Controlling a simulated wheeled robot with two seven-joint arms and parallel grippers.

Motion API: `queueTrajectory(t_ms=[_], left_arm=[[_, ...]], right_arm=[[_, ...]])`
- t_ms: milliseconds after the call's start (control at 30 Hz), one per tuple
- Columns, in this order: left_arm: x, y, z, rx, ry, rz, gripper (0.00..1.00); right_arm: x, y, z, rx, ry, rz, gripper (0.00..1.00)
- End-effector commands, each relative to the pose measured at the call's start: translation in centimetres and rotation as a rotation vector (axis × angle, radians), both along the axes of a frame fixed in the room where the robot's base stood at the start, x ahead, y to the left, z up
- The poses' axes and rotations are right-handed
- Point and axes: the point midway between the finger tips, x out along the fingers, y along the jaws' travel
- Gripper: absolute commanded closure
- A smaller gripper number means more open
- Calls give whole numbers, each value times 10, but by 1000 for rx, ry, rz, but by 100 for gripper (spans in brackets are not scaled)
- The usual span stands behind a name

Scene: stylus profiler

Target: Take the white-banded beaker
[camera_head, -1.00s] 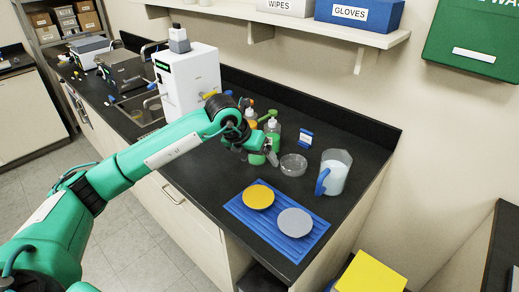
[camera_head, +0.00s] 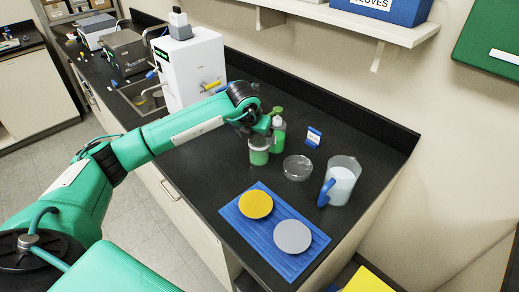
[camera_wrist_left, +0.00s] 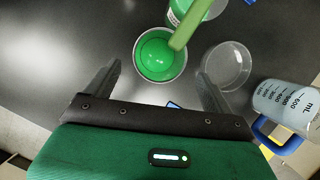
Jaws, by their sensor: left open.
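A small beaker of green liquid (camera_head: 258,152) with a pale upper part stands on the black counter; I cannot make out a clear white band. In the left wrist view the same beaker (camera_wrist_left: 160,52) is seen from above, its round mouth just beyond my fingertips. My left gripper (camera_wrist_left: 160,82) is open and empty, one finger on each side of the beaker's line, not touching it as far as I can see. In the head view the left gripper (camera_head: 262,128) is just above and behind the beaker, its fingers mostly hidden. My right gripper is not in view.
A green pump bottle (camera_head: 278,134) stands close behind the beaker; its green spout reaches over the beaker's edge in the wrist view. A clear glass dish (camera_head: 297,168) and a blue-handled pitcher (camera_head: 342,180) stand to the right. A blue mat (camera_head: 273,237) with two discs lies in front.

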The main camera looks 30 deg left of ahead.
Motion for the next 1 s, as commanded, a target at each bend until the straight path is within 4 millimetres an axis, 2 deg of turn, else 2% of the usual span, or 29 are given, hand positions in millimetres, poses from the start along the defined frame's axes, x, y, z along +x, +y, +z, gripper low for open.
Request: queueTrajectory(t_ms=[333,467,600,900,1000], left_arm=[[12,1,-25,0,3,0,14],[20,2,-40,0,2,0,14],[26,3,-57,-1,3,1,14],[28,3,-63,-1,0,-1,14],[28,3,-63,0,0,-1,32]], right_arm=[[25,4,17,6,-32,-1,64],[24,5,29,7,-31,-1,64],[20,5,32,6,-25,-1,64],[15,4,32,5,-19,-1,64],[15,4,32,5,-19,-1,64]])
